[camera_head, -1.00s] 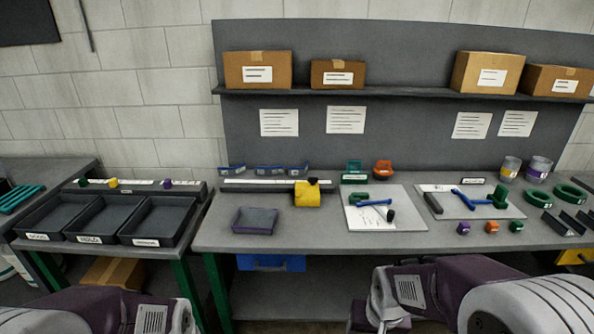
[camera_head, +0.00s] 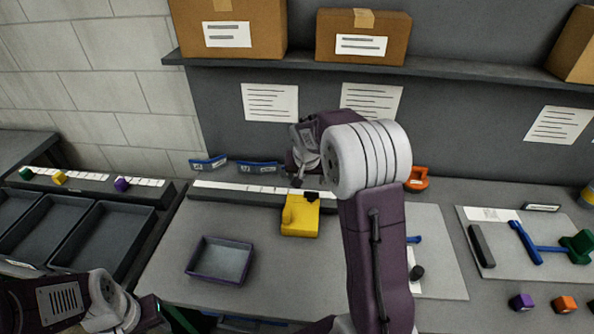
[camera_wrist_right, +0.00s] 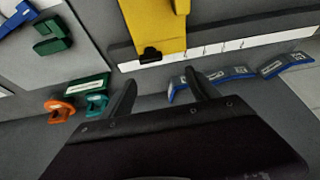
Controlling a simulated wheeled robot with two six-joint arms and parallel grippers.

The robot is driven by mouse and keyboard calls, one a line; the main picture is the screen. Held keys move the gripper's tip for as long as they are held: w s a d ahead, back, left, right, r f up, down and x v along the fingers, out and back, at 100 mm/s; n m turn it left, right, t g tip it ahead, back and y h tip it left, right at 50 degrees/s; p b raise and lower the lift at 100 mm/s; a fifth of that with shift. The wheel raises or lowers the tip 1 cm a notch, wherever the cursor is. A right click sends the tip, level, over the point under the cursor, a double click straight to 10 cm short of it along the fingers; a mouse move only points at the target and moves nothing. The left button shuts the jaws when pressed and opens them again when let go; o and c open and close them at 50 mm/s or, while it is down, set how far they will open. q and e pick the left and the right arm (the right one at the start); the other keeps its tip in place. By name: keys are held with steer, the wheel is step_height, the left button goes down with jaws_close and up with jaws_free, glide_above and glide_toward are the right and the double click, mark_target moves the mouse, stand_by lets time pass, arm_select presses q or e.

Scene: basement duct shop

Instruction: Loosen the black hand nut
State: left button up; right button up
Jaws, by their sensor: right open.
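The black hand nut (camera_head: 312,196) sits on the top of a yellow block-like fixture (camera_head: 299,217) on the bench. In the right wrist view, the nut (camera_wrist_right: 150,55) shows small and dark at the end of the yellow fixture (camera_wrist_right: 155,22). My right gripper (camera_head: 297,181) is above and just behind the fixture, close to the nut. Its two fingers (camera_wrist_right: 160,80) are apart with nothing between them, and the nut lies just beyond their tips. Part of my left arm shows at the lower left; its gripper does not show.
A purple-rimmed tray (camera_head: 220,260) stands left of the fixture. Blue labelled holders (camera_head: 258,168) and a white label strip (camera_head: 240,191) lie behind. An orange part (camera_head: 417,179) is to the right. A shelf (camera_head: 370,60) with boxes runs above.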

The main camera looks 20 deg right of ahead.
mark_target(312, 193)
steer(key=x, duration=0.3)
steer(key=s+x, duration=0.1)
steer(key=x, duration=0.2)
steer(key=d+p+x, duration=0.1)
steer(key=x, duration=0.2)
steer(key=shift+s+f, duration=0.2)
steer(key=shift+f, duration=0.1)
arm_select(q)
steer(key=shift+s+a+r, duration=0.1)
steer(key=shift+s+r, duration=0.1)
steer(key=shift+r, duration=0.35)
arm_select(e)
steer(key=shift+f, duration=0.15)
steer(key=shift+c, duration=0.3)
